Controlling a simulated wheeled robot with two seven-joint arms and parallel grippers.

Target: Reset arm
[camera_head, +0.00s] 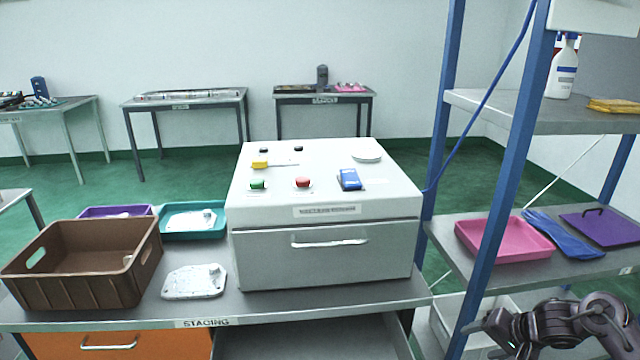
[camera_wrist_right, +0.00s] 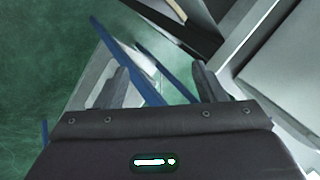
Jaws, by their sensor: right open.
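My right gripper (camera_head: 492,337) is at the lower right in the head view, in front of the blue shelf frame's lower part. In the right wrist view its two fingers (camera_wrist_right: 160,85) stand apart with nothing between them. Blue shelf posts and the green floor show beyond the fingers. My left gripper is not in the head view.
A white machine (camera_head: 325,255) stands on the staging bench, beside a metal casting (camera_head: 194,282), a brown crate (camera_head: 60,290) and a teal tray (camera_head: 190,233). An open drawer (camera_head: 310,345) is below. The blue-post shelf (camera_head: 500,180) holds a pink tray (camera_head: 505,252) and bottle (camera_head: 562,72).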

